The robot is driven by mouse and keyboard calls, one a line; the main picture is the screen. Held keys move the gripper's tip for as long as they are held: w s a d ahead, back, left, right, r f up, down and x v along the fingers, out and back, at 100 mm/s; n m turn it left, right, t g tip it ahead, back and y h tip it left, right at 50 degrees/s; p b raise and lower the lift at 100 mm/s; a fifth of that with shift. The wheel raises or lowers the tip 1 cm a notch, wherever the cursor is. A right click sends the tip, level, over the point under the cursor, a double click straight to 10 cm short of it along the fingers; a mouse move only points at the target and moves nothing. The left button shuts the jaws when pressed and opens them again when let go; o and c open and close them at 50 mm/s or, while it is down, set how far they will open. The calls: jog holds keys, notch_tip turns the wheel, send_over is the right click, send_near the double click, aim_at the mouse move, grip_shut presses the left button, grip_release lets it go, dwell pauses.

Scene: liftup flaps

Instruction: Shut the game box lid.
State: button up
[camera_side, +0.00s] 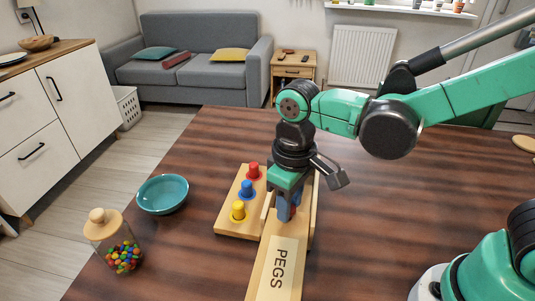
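The game box (313,216) is pale wood and stands on the dark wooden table. Its lid, a long pale panel marked "PEGS" (278,270), extends from the box toward the camera, so the box looks open. The exact tilt of the lid is hard to tell. My gripper (287,213) points down at the box, above or just inside it, close to the far end of the lid. Its blue-tipped fingers hide part of the box interior. I cannot tell whether they touch anything or how far apart they are.
Left of the box, a wooden board (233,226) holds a red peg (253,171), a blue peg (246,188) and a yellow peg (238,210). A teal bowl (162,194) and a candy jar (116,245) stand farther left. The table (400,205) right of the box is clear.

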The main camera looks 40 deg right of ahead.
grip_shut()
dwell(1.1)
